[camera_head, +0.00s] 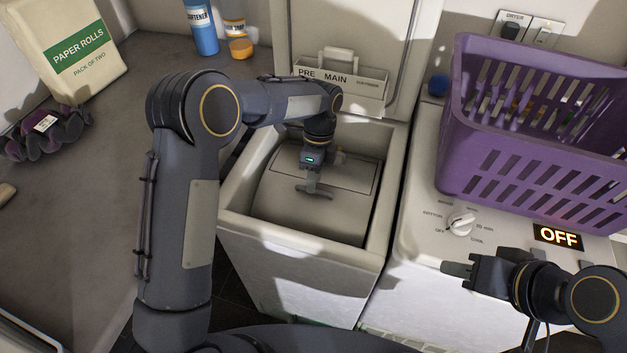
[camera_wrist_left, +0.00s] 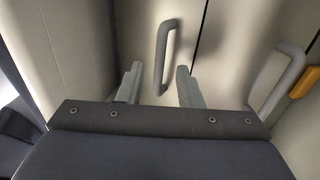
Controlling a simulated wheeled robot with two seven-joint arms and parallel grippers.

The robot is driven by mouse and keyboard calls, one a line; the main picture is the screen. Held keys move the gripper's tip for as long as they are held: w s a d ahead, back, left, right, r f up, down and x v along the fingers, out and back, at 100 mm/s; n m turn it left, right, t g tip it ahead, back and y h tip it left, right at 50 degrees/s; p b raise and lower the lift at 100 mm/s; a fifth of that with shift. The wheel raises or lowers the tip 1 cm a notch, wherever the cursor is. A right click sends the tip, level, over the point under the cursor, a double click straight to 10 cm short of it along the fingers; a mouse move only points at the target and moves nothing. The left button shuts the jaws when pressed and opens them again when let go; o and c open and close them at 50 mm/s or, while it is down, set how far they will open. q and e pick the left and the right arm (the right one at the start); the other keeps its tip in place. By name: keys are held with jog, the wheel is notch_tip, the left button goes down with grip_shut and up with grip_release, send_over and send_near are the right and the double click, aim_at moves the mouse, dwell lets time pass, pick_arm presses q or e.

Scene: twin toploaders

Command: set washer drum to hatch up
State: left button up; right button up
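The washer (camera_head: 300,270) stands open, its lid (camera_head: 350,35) raised at the back. Its pale drum (camera_head: 280,212) shows inside, with a panel seam across its upper part. My left gripper (camera_head: 313,190) reaches down into the washer opening, close over the drum. In the left wrist view its two fingers (camera_wrist_left: 155,85) are apart. A grey bar handle (camera_wrist_left: 164,55) on the drum surface lies just beyond and between the fingertips; contact cannot be told. A second grey handle (camera_wrist_left: 278,78) is to the right. My right gripper (camera_head: 460,268) is over the dryer's front; its finger gap is unclear.
A purple basket (camera_head: 530,180) stands on the dryer (camera_head: 415,240), whose display (camera_head: 557,237) reads OFF. A dial (camera_head: 460,223) is beside it. The counter (camera_head: 80,220) at left holds paper rolls (camera_head: 70,50), a dark scrunched item (camera_head: 48,135) and bottles (camera_head: 202,28).

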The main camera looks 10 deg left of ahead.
pick_arm(q)
jog(key=shift+s+a+f, duration=0.1)
jog(key=shift+s+f, duration=0.1)
jog(key=shift+f, duration=0.5)
grip_shut()
